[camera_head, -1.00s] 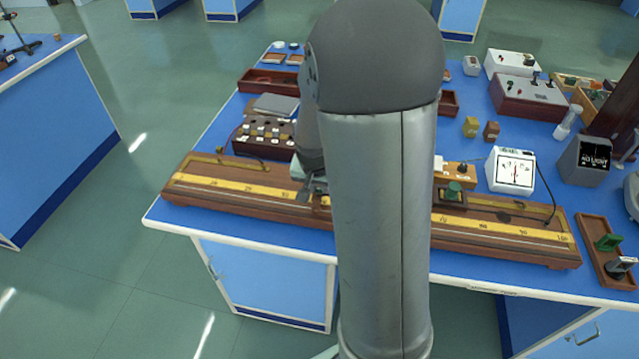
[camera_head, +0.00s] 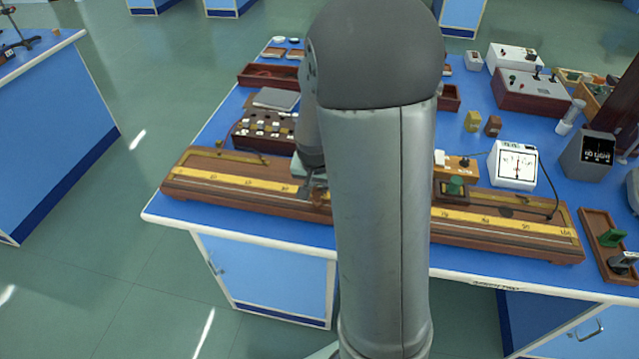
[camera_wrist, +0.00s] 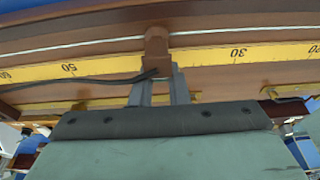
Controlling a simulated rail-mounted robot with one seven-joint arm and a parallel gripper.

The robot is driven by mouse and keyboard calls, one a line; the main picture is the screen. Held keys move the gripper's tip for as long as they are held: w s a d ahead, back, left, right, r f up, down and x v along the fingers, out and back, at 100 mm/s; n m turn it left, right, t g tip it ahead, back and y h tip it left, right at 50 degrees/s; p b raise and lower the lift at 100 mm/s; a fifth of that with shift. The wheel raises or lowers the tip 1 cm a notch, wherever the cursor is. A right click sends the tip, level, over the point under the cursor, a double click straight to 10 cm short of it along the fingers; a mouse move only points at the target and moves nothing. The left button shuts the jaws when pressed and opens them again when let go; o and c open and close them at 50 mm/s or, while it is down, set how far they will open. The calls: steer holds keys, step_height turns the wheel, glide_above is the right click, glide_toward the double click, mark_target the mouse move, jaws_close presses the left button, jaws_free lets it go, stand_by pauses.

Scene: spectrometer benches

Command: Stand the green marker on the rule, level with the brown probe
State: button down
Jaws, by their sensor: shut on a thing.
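The yellow-scaled rule (camera_head: 248,188) lies on a long wooden bridge board along the front of the bench. It also shows in the wrist view (camera_wrist: 110,67). The brown probe (camera_wrist: 156,45), a small block with a black cable, stands at the rule between the 50 and 30 marks. My gripper (camera_wrist: 161,72) is shut on the probe in the wrist view. In the head view my arm hides most of the gripper. A green marker (camera_head: 612,238) lies in a wooden tray at the right end of the bench, away from my gripper.
A slider with a green knob (camera_head: 456,185) sits on the board's right half. A white dial meter (camera_head: 514,165) and a grey box (camera_head: 587,155) stand behind it. A dark box with several plugs (camera_head: 265,130) is behind the left half. My arm hides the middle.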

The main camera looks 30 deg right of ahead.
steer(key=shift+f, duration=0.15)
steer(key=c, duration=1.3)
jaws_free()
steer(key=v, duration=1.7)
steer(key=shift+r, duration=0.25)
steer(key=s+a+f+n, duration=0.2)
steer(key=s+a, duration=0.1)
steer(key=s, duration=0.1)
steer(key=s+a+f+n+g+y, duration=0.1)
steer(key=s+a+f+n, duration=0.1)
steer(key=s, duration=0.3)
steer(key=s+a+f+n+y, duration=0.1)
steer(key=s+a+f+n, duration=0.1)
steer(key=s+a, duration=0.3)
steer(key=shift+s+f+n+g, duration=0.1)
steer(key=shift+f+n+g, duration=0.3)
steer(key=shift+n, duration=0.3)
